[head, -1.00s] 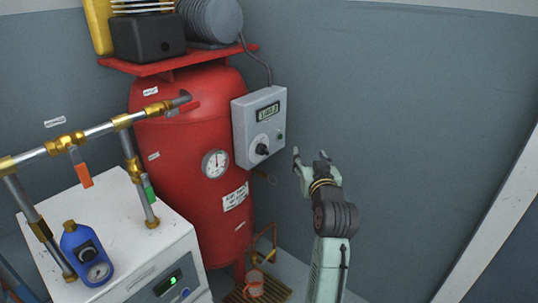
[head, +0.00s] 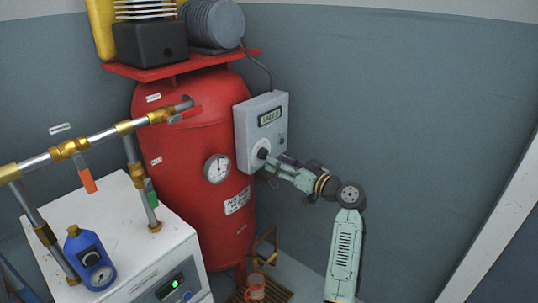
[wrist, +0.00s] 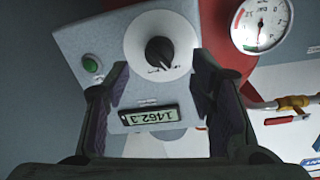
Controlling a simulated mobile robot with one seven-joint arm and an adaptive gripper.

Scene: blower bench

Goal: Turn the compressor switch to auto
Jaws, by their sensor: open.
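The compressor switch is a black rotary knob (head: 262,153) on the front of a grey control box (head: 245,120) fixed beside the red tank. In the wrist view the knob (wrist: 159,50) sits in the middle of a white round dial (wrist: 182,35); its small labels are too small to read. My gripper (head: 275,160) is right at the box front, close to the knob. In the wrist view my gripper (wrist: 160,66) is open, one finger on each side below the dial, with the knob between and beyond the tips. I cannot tell whether they touch it.
A digital display (wrist: 150,115) reading 1462.3 and a green button (wrist: 91,64) share the box. The red tank (head: 180,200) with a pressure gauge (head: 217,168) stands left. A white cabinet (head: 130,225) with pipes is further left. The wall side at right is clear.

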